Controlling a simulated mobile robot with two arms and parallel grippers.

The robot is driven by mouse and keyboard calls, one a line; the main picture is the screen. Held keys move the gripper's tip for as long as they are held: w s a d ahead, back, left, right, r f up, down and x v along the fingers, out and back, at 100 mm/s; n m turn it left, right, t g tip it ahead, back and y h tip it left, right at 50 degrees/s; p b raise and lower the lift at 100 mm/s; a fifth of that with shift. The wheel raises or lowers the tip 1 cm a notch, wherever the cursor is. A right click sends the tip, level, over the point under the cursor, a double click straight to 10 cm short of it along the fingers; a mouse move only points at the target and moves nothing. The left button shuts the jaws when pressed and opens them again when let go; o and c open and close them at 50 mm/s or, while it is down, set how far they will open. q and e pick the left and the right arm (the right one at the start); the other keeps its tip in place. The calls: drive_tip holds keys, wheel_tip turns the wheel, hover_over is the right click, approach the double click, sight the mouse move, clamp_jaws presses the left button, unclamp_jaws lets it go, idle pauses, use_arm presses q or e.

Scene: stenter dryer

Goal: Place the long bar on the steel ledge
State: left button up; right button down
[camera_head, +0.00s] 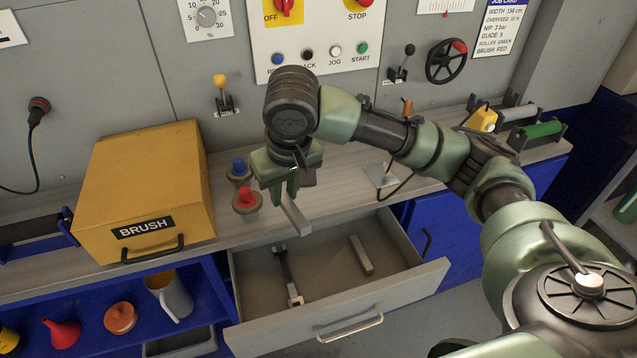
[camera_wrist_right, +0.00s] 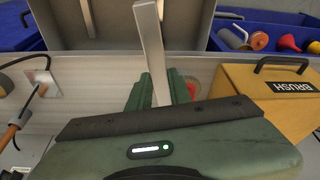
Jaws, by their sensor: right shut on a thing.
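A long grey bar (camera_head: 296,215) is held in my right gripper (camera_head: 286,190), which is shut on it. The bar sticks out from the jaws toward the open drawer, tilted in the head view. In the wrist view the bar (camera_wrist_right: 151,45) rises from between the green fingers (camera_wrist_right: 160,92); its gripped end is hidden. The pale grey ledge (camera_head: 335,188) runs along the machine front, behind and below the gripper. I cannot tell the bar's exact height above it. My left gripper is not in view.
The open drawer (camera_head: 330,285) holds a shorter grey bar (camera_head: 361,254) and a wrench-like tool (camera_head: 288,275). A yellow BRUSH box (camera_head: 145,190) and blue-topped (camera_head: 239,172) and red-topped (camera_head: 246,202) pots stand left of the gripper. A small stand (camera_head: 382,177) is to its right.

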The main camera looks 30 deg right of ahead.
drive_tip(key=w+d+r+m+p, duration=0.1)
drive_tip(key=w+d+r+p, duration=0.3)
drive_tip(key=w+d+r, duration=0.3)
drive_tip(key=m+p, duration=0.1)
drive_tip(key=p, duration=0.4)
hover_over(324, 184)
drive_tip(key=f, duration=1.5)
drive_tip(key=shift+s+a+f, duration=0.15)
drive_tip(key=shift+s, duration=0.2)
drive_tip(key=shift+h, duration=0.3)
drive_tip(key=shift+f, duration=2.3)
drive_tip(key=shift+f, duration=0.1)
drive_tip(key=c, duration=1.3)
unclamp_jaws()
drive_tip(key=v, duration=1.2)
drive_tip(key=shift+b, duration=0.45)
